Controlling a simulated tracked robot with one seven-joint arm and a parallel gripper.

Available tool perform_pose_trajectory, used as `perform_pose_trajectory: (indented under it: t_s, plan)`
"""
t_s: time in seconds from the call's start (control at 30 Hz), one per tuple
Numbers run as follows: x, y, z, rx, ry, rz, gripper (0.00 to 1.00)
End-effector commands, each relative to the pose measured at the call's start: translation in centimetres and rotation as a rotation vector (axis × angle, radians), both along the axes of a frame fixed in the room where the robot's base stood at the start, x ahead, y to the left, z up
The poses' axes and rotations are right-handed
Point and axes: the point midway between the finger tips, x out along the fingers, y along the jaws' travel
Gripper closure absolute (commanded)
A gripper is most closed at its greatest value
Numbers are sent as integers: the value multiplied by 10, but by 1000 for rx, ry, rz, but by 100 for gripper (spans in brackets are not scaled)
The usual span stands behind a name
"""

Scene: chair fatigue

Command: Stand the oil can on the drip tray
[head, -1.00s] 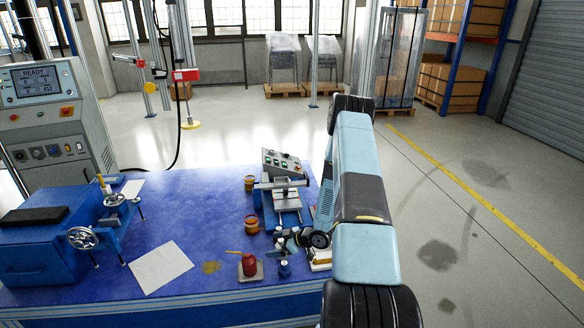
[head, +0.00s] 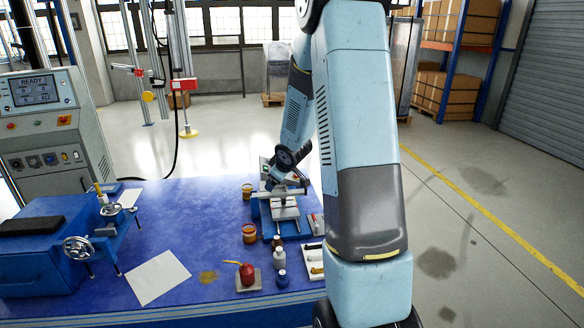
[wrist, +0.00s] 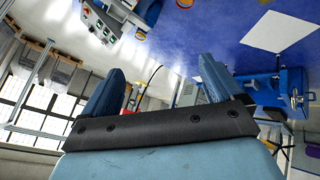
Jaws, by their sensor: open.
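The oil can is a red can with a yellow spout (head: 247,274) near the front of the blue table in the head view. It stands upright on a small grey drip tray (head: 254,286). My gripper (wrist: 162,66) is open in the wrist view, with nothing between its two blue fingers. In the head view my arm reaches past the can to the bench device at the back, and its end is apart from the can. The fingers are hard to make out there. The can and the tray do not show in the wrist view.
A white bottle (head: 279,260) and a small blue bottle (head: 281,279) stand right of the drip tray. A white tray (head: 318,276) lies at the right.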

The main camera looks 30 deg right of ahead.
Motion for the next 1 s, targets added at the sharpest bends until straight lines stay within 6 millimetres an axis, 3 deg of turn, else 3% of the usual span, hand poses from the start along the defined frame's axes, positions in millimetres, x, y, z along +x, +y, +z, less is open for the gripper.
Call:
perform_pose_trajectory:
  t_s: [0.03, 0.2, 0.5, 0.7, 1.0]
  plan:
    - [-6, 4, 20, -10, -5, -23, 7]
    - [-33, 13, 72, -23, 1, -118, 7]
    - [-97, 37, 147, 2, 16, -270, 7]
    - [-150, 57, 186, 50, 33, -359, 7]
    - [-238, 94, 224, 166, 75, -451, 7]
